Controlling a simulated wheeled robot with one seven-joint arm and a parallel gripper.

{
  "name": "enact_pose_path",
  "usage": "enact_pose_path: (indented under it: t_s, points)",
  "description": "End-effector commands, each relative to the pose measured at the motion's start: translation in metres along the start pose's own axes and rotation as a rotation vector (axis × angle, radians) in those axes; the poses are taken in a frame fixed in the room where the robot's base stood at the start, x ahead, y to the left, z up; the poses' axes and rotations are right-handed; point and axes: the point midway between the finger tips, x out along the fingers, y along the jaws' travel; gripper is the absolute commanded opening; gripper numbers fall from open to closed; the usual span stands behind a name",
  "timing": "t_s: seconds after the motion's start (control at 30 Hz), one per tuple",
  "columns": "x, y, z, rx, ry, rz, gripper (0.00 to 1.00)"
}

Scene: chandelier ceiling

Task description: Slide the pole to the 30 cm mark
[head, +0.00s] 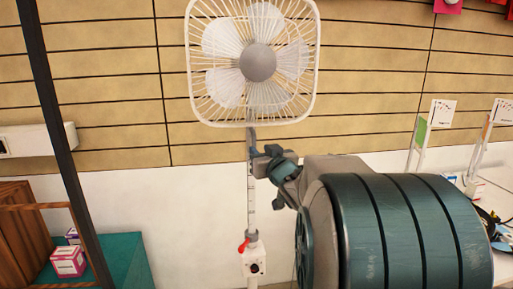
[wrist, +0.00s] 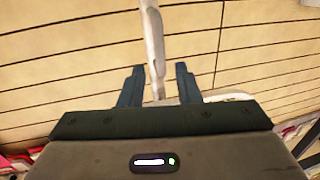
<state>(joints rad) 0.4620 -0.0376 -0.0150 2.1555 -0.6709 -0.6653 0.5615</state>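A white pole (head: 251,195) with dark tick marks stands upright in the head view and carries a white caged fan (head: 258,62). A grey collar with a red lever (head: 243,245) sits low on the pole, above a white box with a dark knob (head: 254,262). No numbers on the marks are readable. My gripper (head: 262,158) is at the upper pole, just below the fan. In the wrist view, the pole (wrist: 153,45) passes between the two spread fingers of my gripper (wrist: 159,82), with gaps on both sides. Whether the fingertips reach around it is unclear.
A slatted wall (head: 100,110) is behind the pole. White stands with cards (head: 429,125) are on a surface at the right. A teal-topped surface with a pink-and-white box (head: 67,262) is at the lower left, behind a dark slanted post (head: 60,140).

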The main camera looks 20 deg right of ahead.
Motion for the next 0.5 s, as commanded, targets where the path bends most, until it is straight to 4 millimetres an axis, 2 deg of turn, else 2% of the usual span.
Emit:
enact_pose_path:
  t_s: [0.03, 0.2, 0.33, 0.5]
  points:
    - [-0.011, 0.001, -0.001, 0.0, 0.003, 0.003, 0.3]
    - [-0.042, 0.001, -0.001, 0.0, 0.002, 0.002, 0.3]
    - [-0.06, 0.001, -0.002, 0.0, 0.004, 0.001, 0.3]
    - [-0.072, 0.0, -0.001, 0.0, 0.003, 0.0, 0.3]
